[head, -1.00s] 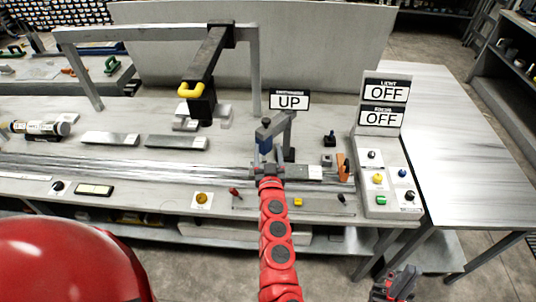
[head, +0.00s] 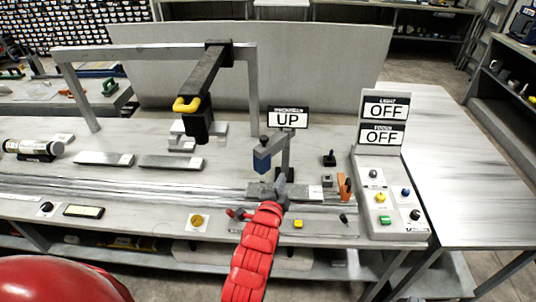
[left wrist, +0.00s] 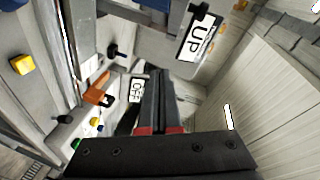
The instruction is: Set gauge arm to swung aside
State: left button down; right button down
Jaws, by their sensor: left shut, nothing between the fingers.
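The gauge arm (head: 274,147) sits on an upright post behind the bench's front rails, in front of the UP sign (head: 288,118). It reaches out to the left and forward, and a blue block (head: 262,162) hangs at its free end. My left gripper (head: 281,183) is shut and empty, just below and right of the blue block in the head view. I cannot tell whether it touches the post. In the left wrist view its closed fingers (left wrist: 159,95) point away, with the UP sign (left wrist: 199,36) above right. My right gripper is out of view.
A yellow-handled overhead arm (head: 190,105) hangs from a frame at the left. A control panel (head: 392,225) with knobs and OFF signs stands at the right. An orange part (head: 345,187) and several small knobs lie near the gripper. The right-hand table (head: 450,170) is bare.

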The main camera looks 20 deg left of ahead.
pick_arm(q)
notch_tip(320, 180, up, 4)
jog(key=s+a+m+y+b, duration=0.1)
jog(key=s+m+y, duration=0.1)
jog(key=p, duration=0.4)
send_near(267, 146)
jog(key=w+d+r, duration=0.3)
jog(key=w, duration=0.1)
jog(key=shift+w+a+f+y+p, duration=0.1)
jog(key=shift+w+a+f+p, duration=0.05)
jog(key=shift+w+a+p, duration=0.3)
jog(key=shift+w+a+f+y+p, duration=0.1)
jog(key=shift+w+a+f+p, duration=0.1)
jog(key=shift+a+p, duration=0.35)
jog(key=shift+w+a+f+y+p, duration=0.15)
jog(key=shift+w+a+p, duration=0.2)
jog(key=shift+a, duration=0.3)
jog(key=shift+a, duration=0.15)
